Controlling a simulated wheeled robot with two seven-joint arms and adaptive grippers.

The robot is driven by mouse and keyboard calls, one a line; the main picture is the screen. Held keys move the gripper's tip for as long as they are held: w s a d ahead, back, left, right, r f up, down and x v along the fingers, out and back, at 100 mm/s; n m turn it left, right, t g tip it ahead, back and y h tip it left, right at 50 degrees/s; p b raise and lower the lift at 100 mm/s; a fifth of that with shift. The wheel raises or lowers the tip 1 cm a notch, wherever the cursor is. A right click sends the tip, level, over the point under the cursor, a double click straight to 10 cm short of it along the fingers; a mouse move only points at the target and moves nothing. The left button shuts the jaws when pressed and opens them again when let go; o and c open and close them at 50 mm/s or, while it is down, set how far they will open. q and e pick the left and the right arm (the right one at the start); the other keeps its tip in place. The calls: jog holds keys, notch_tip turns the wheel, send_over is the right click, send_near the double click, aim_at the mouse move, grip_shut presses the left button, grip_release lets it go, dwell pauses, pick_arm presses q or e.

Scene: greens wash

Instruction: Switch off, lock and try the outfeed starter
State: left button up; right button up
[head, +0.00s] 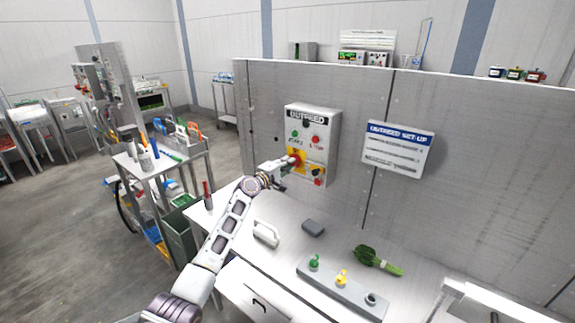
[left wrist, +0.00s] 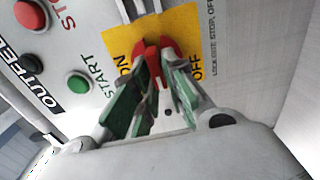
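The grey outfeed starter box (head: 325,125) is fixed to the upright panel, with a green START button (left wrist: 78,84) and a red STOP button (left wrist: 30,14). Its red rotary handle (left wrist: 153,58) sits on a yellow plate (left wrist: 182,22) marked ON and OFF; the fingers partly hide it, so I cannot tell its setting. My left gripper (head: 289,163), with green finger pads (left wrist: 158,85), has its tips closed around the handle. A small red item (head: 318,183) shows at the box's lower edge, too small to identify. My right gripper is not in view.
An OUTFEED SET-UP sign (head: 398,147) hangs right of the box. On the bench below are a grey holder (head: 330,285) with green and yellow pieces, a dark grey block (head: 313,228), a white handled item (head: 265,234) and leafy greens (head: 376,261). A tool cart (head: 190,160) stands left.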

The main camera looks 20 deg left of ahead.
pick_arm(q)
jog(key=o, duration=0.3)
jog(key=shift+v, duration=6.05)
